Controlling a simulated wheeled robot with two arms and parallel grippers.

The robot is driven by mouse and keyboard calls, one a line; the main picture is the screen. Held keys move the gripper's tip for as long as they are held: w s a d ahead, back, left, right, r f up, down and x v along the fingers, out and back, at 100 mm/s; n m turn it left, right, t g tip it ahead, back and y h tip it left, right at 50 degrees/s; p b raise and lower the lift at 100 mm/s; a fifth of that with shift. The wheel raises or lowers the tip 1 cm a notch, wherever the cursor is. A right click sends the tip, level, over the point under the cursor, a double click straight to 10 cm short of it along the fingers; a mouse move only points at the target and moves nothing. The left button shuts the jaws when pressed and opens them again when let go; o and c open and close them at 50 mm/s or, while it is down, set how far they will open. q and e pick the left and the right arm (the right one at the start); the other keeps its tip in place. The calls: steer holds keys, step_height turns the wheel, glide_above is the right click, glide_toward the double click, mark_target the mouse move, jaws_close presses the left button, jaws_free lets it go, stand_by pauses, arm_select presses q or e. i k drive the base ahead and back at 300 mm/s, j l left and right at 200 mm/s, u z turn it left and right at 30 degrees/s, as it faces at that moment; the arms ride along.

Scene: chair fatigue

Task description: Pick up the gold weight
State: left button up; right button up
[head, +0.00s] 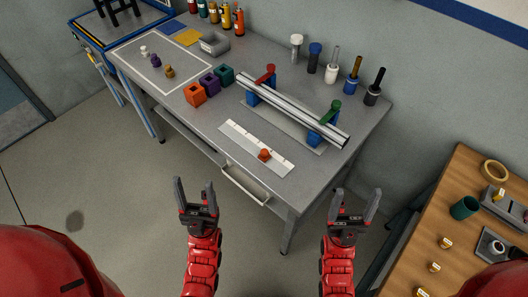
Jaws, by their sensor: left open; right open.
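A small gold weight (169,71) with a knob on top stands upright inside the white-outlined area on the left of the grey workbench (215,122). A purple weight (155,60) and a silver-white weight (144,51) stand beside it, farther up and to the left. My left gripper (194,184) is open and empty in front of the bench's front edge, well away from the gold weight. My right gripper (357,194) is open and empty, farther right, near the bench's right front corner.
Orange (195,94), purple and teal blocks stand right of the gold weight. A grey tray (214,43) lies behind it. A metal tube (290,108) lies clamped in blue supports. A white ruler strip (256,147) lies near the front. A wooden table (467,225) stands at right.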

mark_target(169, 73)
steer(key=i+j, duration=0.2)
steer(key=j, duration=0.15)
steer(key=i+j, duration=0.25)
steer(key=j, duration=0.15)
steer(key=i+j, duration=0.2)
steer(key=j, duration=0.15)
steer(key=i+j, duration=0.2)
steer(key=j, duration=0.2)
steer(key=i+j, duration=0.45)
steer(key=j, duration=0.3)
steer(key=i+j, duration=0.25)
steer(key=j+z, duration=0.05)
steer(key=j, duration=0.05)
